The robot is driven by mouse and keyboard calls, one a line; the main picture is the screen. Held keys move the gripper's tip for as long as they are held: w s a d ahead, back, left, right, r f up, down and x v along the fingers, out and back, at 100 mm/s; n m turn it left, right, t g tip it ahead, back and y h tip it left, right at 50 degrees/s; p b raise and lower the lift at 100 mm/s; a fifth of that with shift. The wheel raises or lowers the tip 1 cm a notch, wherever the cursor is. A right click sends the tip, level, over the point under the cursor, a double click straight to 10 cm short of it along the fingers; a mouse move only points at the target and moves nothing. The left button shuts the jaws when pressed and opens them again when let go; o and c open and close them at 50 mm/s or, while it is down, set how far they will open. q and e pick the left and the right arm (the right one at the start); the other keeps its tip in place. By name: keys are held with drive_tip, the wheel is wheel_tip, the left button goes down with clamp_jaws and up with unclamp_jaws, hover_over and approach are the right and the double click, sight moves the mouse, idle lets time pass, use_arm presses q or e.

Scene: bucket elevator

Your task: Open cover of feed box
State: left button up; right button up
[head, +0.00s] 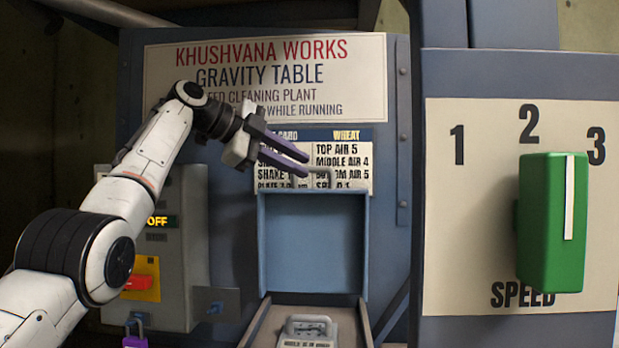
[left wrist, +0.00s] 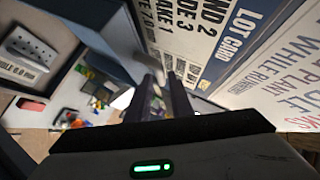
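The feed box (head: 256,326) is at the bottom centre of the head view. A blue-grey panel (head: 312,240) stands upright behind it and looks like its cover, raised. A pale bar handle (head: 313,171) is at the panel's top edge, in front of the lot card. My left gripper (head: 304,164) is beside the handle, its two purple fingers pointing right and slightly down. The fingers are apart. In the left wrist view, the left gripper (left wrist: 167,85) shows its fingers close to a pale bar; contact cannot be told. My right gripper is not in view.
A grey labelled block (head: 309,331) lies in the box. A control box (head: 170,245) with an OFF display and red switch is at left, with a purple padlock (head: 135,334) below. A green speed lever (head: 553,222) juts out at right. Coloured bits (left wrist: 97,88) lie beyond my fingers.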

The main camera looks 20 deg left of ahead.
use_arm(q)
drive_tip(key=shift+b+v, duration=0.3)
drive_tip(key=shift+v, duration=2.5)
